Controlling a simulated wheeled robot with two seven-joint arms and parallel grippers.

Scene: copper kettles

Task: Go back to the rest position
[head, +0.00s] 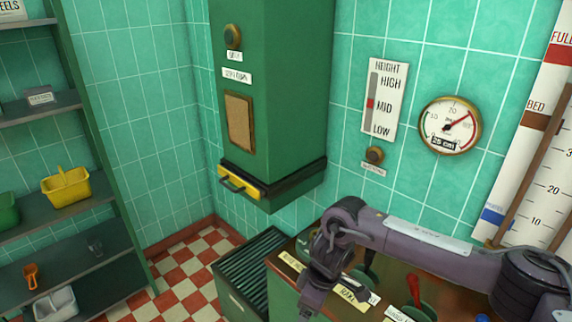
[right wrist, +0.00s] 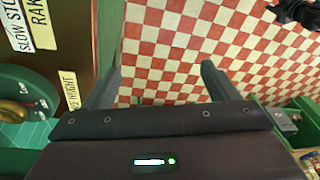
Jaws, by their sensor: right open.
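My right arm comes in from the right in the head view, over the control desk (head: 283,264) with its wooden top. My right gripper (head: 311,298) hangs near the desk's left front part. In the right wrist view my right gripper (right wrist: 160,85) is open, with its two dark fingers wide apart. Nothing is between them; behind the gap is the red and white checked floor (right wrist: 190,50). My left gripper is not in view in the head view.
A dark ribbed grate (head: 250,262) lies left of the desk. A green column with a yellow-handled drawer (head: 240,183) stands behind. Shelves with a yellow basket (head: 66,188) are at left. A red-handled lever (head: 414,290) stands on the desk. A gauge (head: 450,124) hangs on the wall.

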